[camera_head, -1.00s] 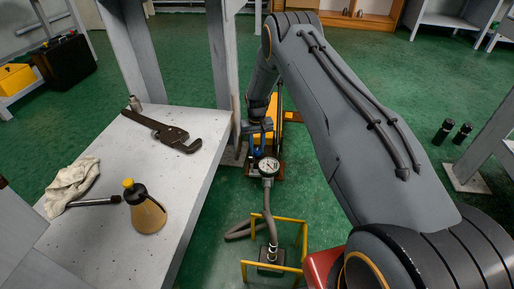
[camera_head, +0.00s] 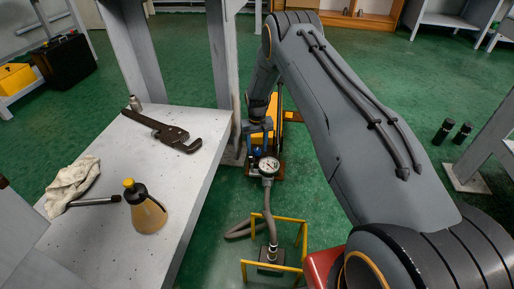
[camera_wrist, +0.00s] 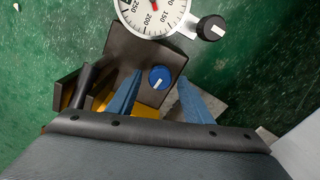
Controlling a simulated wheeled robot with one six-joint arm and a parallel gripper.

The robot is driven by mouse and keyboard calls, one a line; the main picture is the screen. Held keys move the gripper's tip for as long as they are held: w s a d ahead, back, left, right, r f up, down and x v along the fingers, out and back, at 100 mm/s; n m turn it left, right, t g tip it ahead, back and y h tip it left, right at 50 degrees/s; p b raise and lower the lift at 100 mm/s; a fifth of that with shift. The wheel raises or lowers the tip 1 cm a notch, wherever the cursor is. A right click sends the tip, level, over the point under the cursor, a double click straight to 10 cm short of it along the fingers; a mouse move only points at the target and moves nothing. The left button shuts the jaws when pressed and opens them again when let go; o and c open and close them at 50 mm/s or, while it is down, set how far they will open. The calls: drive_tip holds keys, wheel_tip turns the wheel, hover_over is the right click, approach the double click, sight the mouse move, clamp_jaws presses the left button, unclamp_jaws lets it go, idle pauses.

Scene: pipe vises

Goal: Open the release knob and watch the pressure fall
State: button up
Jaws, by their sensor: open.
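A white-faced pressure gauge (camera_head: 269,165) stands on the test rig beyond the bench corner, and its lower part shows in the wrist view (camera_wrist: 152,14). Its needle reading is too small to tell in the head view. In the wrist view, a blue knob (camera_wrist: 160,77) with a white mark sits on a dark block. A black knob (camera_wrist: 212,28) with a white mark sits beside the gauge. No label shows which is the release knob. My gripper (camera_wrist: 159,80) is open, its blue fingers on either side of the blue knob, with gaps visible between.
A grey bench (camera_head: 80,225) on the left holds a pipe wrench (camera_head: 165,130), a rag (camera_head: 72,183) and an oil can (camera_head: 145,208). A hose (camera_head: 270,225) runs from the gauge down to a yellow frame (camera_head: 262,265).

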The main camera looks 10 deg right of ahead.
sight(257, 149)
wheel_tip(257, 149, up, 8)
drive_tip(key=p, duration=0.2)
drive_tip(key=shift+f+p, duration=0.15)
drive_tip(key=shift+p, duration=0.25)
